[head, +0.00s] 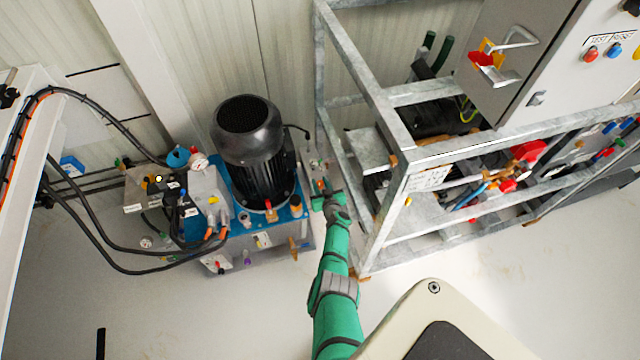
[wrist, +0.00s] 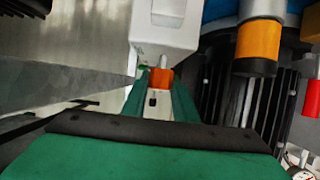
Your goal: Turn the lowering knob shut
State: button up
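A small orange-red knob (wrist: 160,78) sits under a pale grey block (wrist: 165,25) in the wrist view. In the head view an orange-red spot (head: 321,184) shows at the tip of my gripper. The frames do not confirm that this is the lowering knob. My green gripper (wrist: 158,95) has its two fingers apart, one on each side of the orange-red knob. I cannot tell whether they press on it. A small black part (wrist: 152,101) shows between the fingers. In the head view my gripper (head: 325,196) is between the pump unit and the metal frame.
A black motor (head: 256,150) stands on a blue-topped pump unit (head: 238,240) left of my gripper. A galvanised frame (head: 390,150) stands close on the right. In the wrist view an orange-and-black cylinder (wrist: 258,45) hangs near the right finger. Floor (head: 290,310) in front is clear.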

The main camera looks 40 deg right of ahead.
jog(key=shift+w+a, duration=0.1)
jog(key=shift+w, duration=0.05)
jog(key=shift+w+r+h, duration=0.1)
jog(key=shift+r+h, duration=0.05)
jog(key=shift+h, duration=0.15)
jog(key=shift+w+r+m+g+h, duration=0.1)
jog(key=shift+w+m+g+h, duration=0.1)
jog(key=shift+m+g+h, duration=0.4)
jog(key=shift+s+d+r+m+h, duration=0.15)
jog(key=shift+d+r+m+h, duration=0.1)
jog(key=shift+d+m+h, duration=0.35)
jog(key=shift+m+g, duration=0.4)
jog(key=shift+s+m+g+h, duration=0.2)
jog(key=shift+m+g+h, duration=0.2)
jog(key=shift+h, duration=0.1)
jog(key=shift+s+a+f+m, duration=0.1)
jog(key=shift+a+f+m, duration=0.1)
jog(key=shift+f+m, duration=0.15)
jog(key=shift+s+a+f+g, duration=0.1)
jog(key=shift+s+f+g, duration=0.1)
jog(key=shift+g, duration=0.2)
